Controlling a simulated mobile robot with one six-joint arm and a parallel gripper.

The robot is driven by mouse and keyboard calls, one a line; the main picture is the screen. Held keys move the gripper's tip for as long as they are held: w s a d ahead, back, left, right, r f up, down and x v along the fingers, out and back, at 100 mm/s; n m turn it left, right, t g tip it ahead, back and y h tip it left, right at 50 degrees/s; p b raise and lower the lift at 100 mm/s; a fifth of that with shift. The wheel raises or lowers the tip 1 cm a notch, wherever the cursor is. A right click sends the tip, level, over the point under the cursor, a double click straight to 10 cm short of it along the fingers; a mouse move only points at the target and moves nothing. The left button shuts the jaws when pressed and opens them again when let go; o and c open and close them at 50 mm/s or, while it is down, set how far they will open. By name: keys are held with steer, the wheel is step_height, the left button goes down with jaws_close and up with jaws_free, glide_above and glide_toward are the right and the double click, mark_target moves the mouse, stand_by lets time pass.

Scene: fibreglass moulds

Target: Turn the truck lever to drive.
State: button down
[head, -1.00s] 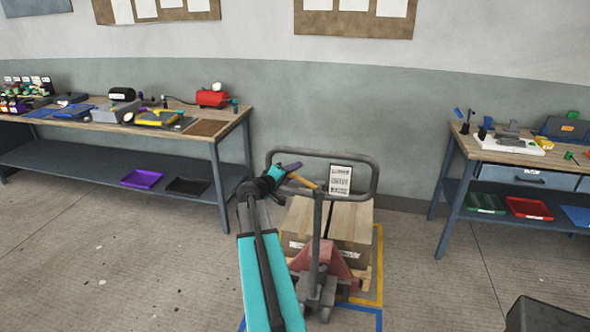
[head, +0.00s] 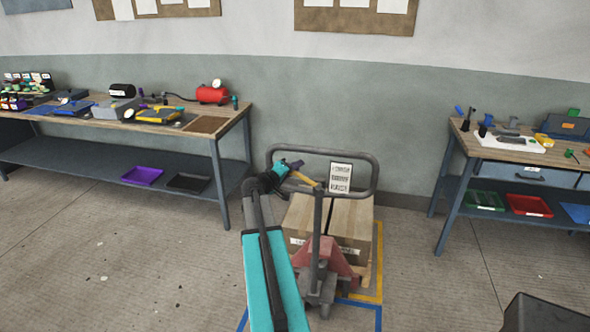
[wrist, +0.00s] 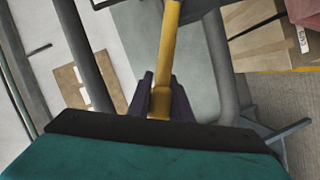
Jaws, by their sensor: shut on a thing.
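The truck lever is a yellow rod (head: 304,179) on the handle of a pallet truck (head: 317,240). It slants from the pivot at the top of the truck's post up and left to my gripper (head: 294,166). In the wrist view the yellow lever (wrist: 170,45) runs down between the dark fingers of my gripper (wrist: 160,95), which are shut on its end. A white placard with three lines (head: 340,177) hangs on the handle loop, right of the lever; its words are too small to read surely.
The grey handle loop (head: 372,172) surrounds the lever area. Cardboard boxes (head: 358,222) sit on the truck's pallet inside yellow and blue floor lines. A cluttered bench (head: 205,126) stands left and another bench (head: 500,152) right. Bare floor lies on both sides.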

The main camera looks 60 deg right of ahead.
steer(key=shift+f, duration=0.1)
steer(key=shift+w+f+b, duration=0.15)
steer(key=shift+f+b, duration=0.2)
steer(key=shift+b, duration=0.7)
steer(key=f+n+b, duration=0.1)
steer(key=b, duration=0.3)
steer(key=f+n+h+b, duration=0.1)
steer(key=f+n+b, duration=0.1)
steer(key=b, duration=0.2)
steer(key=shift+w+a+g, duration=0.15)
steer(key=shift+w+g, duration=0.15)
steer(key=shift+w, duration=0.1)
steer(key=c, duration=1.6)
jaws_free()
steer(key=shift+a, duration=0.15)
steer(key=a+b, duration=0.1)
steer(key=a, duration=0.3)
steer(key=a+b, duration=0.1)
steer(key=a, duration=0.4)
steer(key=w+a+b, duration=0.1)
steer(key=a, duration=0.3)
steer(key=shift+a+r, duration=0.25)
steer(key=shift+r, duration=0.1)
